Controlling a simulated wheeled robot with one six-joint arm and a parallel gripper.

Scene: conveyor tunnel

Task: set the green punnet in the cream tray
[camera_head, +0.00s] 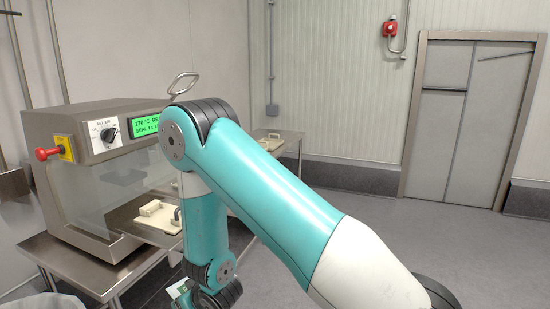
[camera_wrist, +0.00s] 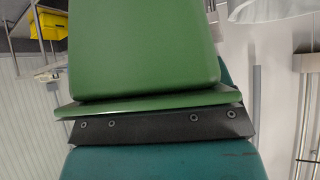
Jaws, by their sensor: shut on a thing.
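The green punnet (camera_wrist: 145,50) fills the upper middle of the wrist view, with its flat rim against the dark jaw of my gripper (camera_wrist: 158,125). My gripper is shut on it. In the head view only a small green and white patch shows beside my wrist at the bottom edge; I cannot tell whether it is the punnet. A cream tray-like piece (camera_head: 152,234) with a raised block lies at the open front of the sealing machine, partly hidden by my arm. My gripper is low and this side of it, mostly out of the head view.
The steel sealing machine (camera_head: 95,180) with a clear guard stands on a steel table (camera_head: 75,262) at left. Another table (camera_head: 291,139) with a cream item stands behind my arm. A yellow bin (camera_wrist: 62,26) shows in the wrist view. The floor at right is clear.

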